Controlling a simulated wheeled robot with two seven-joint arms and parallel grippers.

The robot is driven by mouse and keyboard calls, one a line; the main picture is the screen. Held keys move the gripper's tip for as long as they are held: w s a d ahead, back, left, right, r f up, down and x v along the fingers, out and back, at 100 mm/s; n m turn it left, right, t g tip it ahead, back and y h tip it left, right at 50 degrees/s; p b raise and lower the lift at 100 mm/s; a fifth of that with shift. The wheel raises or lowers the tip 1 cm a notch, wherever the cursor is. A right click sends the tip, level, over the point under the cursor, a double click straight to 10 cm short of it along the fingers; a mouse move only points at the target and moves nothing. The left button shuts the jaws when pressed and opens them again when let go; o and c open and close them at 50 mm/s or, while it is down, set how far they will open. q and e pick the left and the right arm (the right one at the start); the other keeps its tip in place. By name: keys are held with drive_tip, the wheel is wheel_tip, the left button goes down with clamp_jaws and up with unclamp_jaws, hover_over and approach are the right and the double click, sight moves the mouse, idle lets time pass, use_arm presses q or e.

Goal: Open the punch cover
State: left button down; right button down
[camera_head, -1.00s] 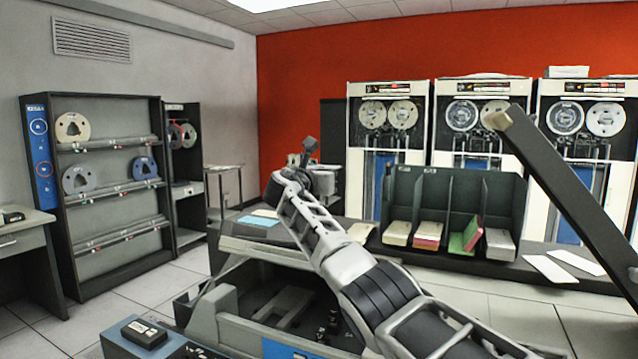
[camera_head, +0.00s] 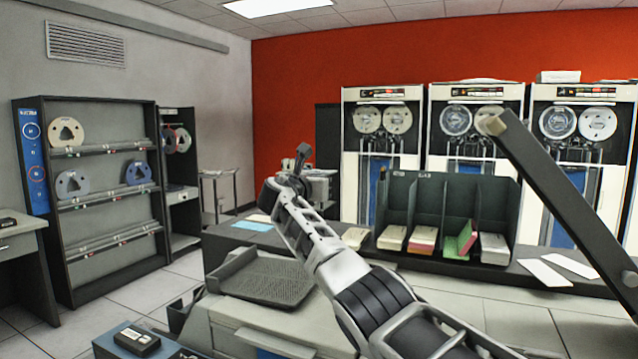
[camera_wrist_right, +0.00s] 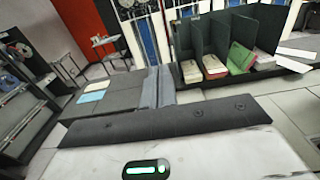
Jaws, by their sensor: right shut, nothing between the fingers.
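The punch machine stands low in the head view, with a grey ribbed tray (camera_head: 265,280) on top and a pale beige cover (camera_head: 262,325) in front of it. The cover lies down and the interior does not show. My right arm crosses over the machine's right side and hides part of it. My right gripper (camera_head: 302,154) is at the arm's far end, above and beyond the machine, apart from the cover. It is shut and empty. The right wrist view looks past a pale housing with a green light. My left gripper is out of view.
A card rack (camera_head: 440,215) with several card stacks stands on the dark table behind. A blue sheet (camera_head: 253,226) lies on that table. A dark slanting bar (camera_head: 560,185) with a pale tip rises at the right. A small black box (camera_head: 137,339) sits front left.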

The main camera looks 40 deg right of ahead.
use_arm(q)
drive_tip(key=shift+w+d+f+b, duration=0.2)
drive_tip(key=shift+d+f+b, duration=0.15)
drive_tip(key=shift+b, duration=0.85)
use_arm(e)
drive_tip(key=s+a+f, duration=0.4)
drive_tip(key=a+f, duration=0.2)
drive_tip(key=a, duration=0.2)
drive_tip(key=shift+s+a+f, duration=0.25)
drive_tip(key=shift+s+a, duration=0.05)
